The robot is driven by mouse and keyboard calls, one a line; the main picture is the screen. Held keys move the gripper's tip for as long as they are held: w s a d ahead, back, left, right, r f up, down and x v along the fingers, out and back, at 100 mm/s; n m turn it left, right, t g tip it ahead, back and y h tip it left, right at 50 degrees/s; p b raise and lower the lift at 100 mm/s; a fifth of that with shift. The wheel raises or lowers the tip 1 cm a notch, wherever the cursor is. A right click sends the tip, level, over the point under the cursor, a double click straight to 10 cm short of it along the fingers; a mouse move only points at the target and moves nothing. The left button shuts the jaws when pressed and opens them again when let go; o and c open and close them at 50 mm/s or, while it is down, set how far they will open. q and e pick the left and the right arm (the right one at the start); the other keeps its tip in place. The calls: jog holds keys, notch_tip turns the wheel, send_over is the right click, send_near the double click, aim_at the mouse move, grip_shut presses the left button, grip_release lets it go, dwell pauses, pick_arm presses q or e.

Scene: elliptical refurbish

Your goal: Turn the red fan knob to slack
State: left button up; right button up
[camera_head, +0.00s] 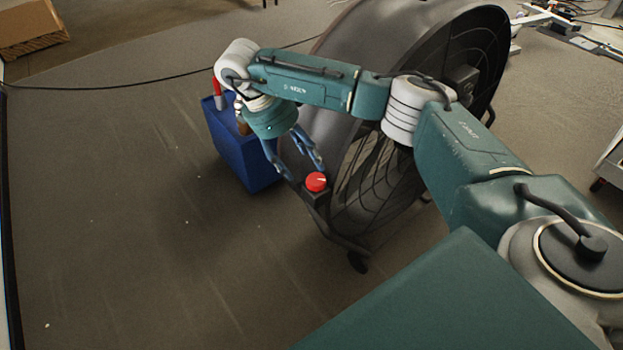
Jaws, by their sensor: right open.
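The red fan knob (316,182) sits on a small dark box at the near lower side of the big drum fan (375,185). A pale mark shows on the knob's face. My right gripper (306,176) is open, its blue fingers pointing down towards the knob. One finger is left of the knob and the other is just above and behind it in the picture. I cannot tell whether either finger touches the knob. My left gripper is not in view.
A blue box (232,150) with a red-handled item on it stands left of the fan. A black cable (120,86) runs across the floor. A cardboard box (30,28) lies at the upper left. The floor at left is clear.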

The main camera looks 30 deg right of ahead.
aim_at(313, 179)
jog(key=b+x, duration=0.1)
jog(key=x, duration=0.4)
jog(key=shift+f, duration=0.15)
jog(key=shift+s+d+f, duration=0.15)
jog(key=shift+d+f, duration=0.05)
jog(key=shift+f, duration=0.3)
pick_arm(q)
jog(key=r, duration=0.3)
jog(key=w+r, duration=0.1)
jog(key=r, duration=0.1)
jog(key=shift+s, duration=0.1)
pick_arm(e)
jog(key=c, duration=1.1)
